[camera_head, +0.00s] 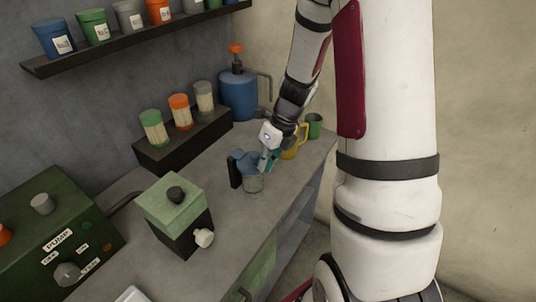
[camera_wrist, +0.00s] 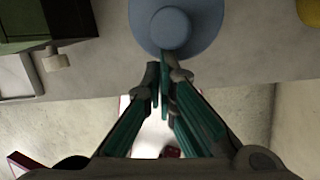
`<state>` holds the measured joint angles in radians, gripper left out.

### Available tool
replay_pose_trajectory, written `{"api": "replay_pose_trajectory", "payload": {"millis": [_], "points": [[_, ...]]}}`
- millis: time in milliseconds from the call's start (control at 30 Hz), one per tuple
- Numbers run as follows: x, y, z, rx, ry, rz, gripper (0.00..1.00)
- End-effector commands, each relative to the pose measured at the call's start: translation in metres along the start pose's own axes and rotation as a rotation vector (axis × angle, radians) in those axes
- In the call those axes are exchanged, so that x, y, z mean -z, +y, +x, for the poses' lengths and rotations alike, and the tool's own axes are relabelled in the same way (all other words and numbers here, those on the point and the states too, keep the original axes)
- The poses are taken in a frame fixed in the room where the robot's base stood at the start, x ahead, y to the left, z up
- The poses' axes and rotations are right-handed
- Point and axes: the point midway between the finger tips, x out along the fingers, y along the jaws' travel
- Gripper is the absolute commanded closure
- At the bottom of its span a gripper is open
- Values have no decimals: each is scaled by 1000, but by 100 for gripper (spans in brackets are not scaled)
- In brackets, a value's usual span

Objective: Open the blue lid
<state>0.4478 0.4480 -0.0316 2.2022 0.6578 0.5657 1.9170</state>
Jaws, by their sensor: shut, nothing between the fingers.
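The blue lid (camera_head: 247,162) sits on a clear glass jar (camera_head: 254,183) with a dark handle, on the counter. In the wrist view the blue lid (camera_wrist: 172,30) is a round disc with a raised knob, at the top centre. My gripper (camera_head: 267,166) is at the right side of the lid in the head view. In the wrist view my gripper (camera_wrist: 160,72) has its fingertips close together at the lid's near edge, overlapping it. Nothing shows between the fingers. I cannot tell whether the fingertips touch the lid.
A green and black box (camera_head: 175,212) with a white knob stands left of the jar. A yellow mug (camera_head: 294,147) and a green cup (camera_head: 314,126) stand behind my gripper. A blue tank (camera_head: 238,95) is at the back. The counter (camera_head: 217,190) is bare around the jar.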

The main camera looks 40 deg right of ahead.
Motion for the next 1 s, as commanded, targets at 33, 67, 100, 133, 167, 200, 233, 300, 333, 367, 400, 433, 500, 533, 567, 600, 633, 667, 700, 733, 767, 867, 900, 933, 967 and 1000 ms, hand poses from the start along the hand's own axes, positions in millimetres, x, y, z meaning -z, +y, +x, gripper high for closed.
{"api": "replay_pose_trajectory", "payload": {"millis": [33, 67, 100, 133, 167, 200, 233, 300, 333, 367, 400, 433, 500, 533, 567, 600, 633, 667, 700, 733, 767, 867, 900, 933, 967, 1000], "points": [[0, 0, 2, 0, 0, 0, 100], [0, 0, 2, 1, 0, 0, 100], [0, 0, 3, 1, 0, 0, 100], [0, 0, 3, 1, 0, 0, 100], [0, 0, 3, 1, -1, 0, 100], [0, 0, 3, 1, -1, 0, 100], [0, 0, 3, 1, -1, 0, 100], [0, 0, 3, 1, 0, 0, 100], [0, 0, 3, 1, 0, -1, 100], [0, 0, 3, 1, 0, -1, 100], [0, 0, 2, 1, 0, -1, 100], [0, 0, 2, 1, 1, -1, 100], [-1, 1, 2, 2, 5, 0, 100], [-1, 1, 1, 2, 9, 0, 100], [-1, 2, 1, 3, 12, -1, 100], [-1, 2, 0, 4, 19, 1, 100], [-2, 2, -1, 6, 26, 2, 100], [-2, 3, -2, 7, 32, 1, 100], [-3, 2, -2, 10, 38, 4, 100], [-3, 2, -3, 11, 42, 6, 100], [-3, 2, -3, 11, 45, 6, 100], [-4, 3, -4, 12, 55, 8, 100], [-4, 3, -4, 13, 58, 9, 100], [-4, 3, -5, 14, 61, 10, 100], [-4, 3, -5, 15, 64, 10, 100], [-5, 3, -6, 17, 68, 11, 100]]}}
